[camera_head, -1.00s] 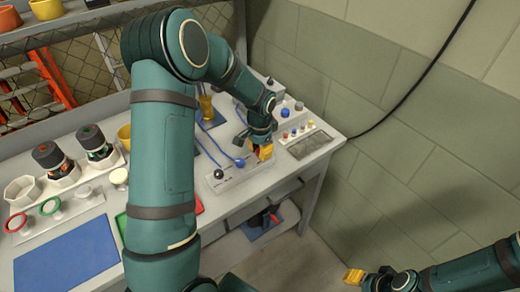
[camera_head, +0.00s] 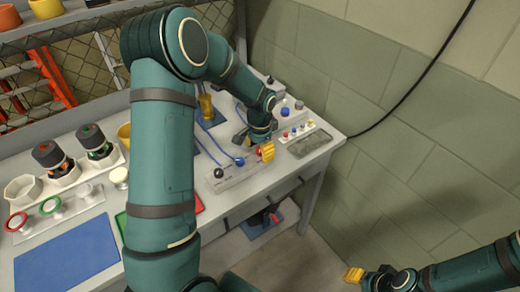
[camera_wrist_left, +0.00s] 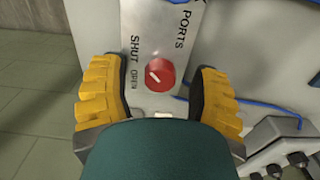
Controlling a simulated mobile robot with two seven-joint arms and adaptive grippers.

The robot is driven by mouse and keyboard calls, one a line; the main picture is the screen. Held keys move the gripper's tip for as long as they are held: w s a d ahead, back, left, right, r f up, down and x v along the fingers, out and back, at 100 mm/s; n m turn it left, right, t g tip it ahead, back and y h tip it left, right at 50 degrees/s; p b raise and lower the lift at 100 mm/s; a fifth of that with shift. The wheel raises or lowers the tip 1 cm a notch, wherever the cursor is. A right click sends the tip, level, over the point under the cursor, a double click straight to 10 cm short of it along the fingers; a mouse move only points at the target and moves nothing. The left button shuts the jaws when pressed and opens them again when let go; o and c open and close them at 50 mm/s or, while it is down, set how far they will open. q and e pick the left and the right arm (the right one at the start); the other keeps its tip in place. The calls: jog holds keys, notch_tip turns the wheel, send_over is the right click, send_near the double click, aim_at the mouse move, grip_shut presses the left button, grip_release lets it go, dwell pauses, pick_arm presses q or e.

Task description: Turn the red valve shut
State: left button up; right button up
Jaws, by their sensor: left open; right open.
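The red valve (camera_wrist_left: 160,76) is a round knob with a short white mark, on a pale panel (camera_wrist_left: 172,30) lettered SHUT, OPEN and PORTS. The mark slants toward the lettered side; I cannot tell which word it lines up with. My left gripper (camera_wrist_left: 163,98) is open, with yellow-padded fingers on both sides of the knob and visible gaps to it. In the head view my left gripper (camera_head: 265,152) is over the bench's right part, where the arm largely hides the valve. My right gripper (camera_head: 354,275) is at the lower right, empty, away from the bench.
A small panel (camera_head: 230,176) with blue cables lies beside the left gripper. A grey box with coloured knobs (camera_head: 297,131) stands to its right. Black-capped jars (camera_head: 48,155), a blue mat (camera_head: 68,262) and rings are at the left. A tiled wall (camera_head: 400,130) bounds the right.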

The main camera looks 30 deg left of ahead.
pick_arm(q)
notch_tip(320, 180, up, 12)
dwell(0.5)
jog(key=shift+f, duration=0.1)
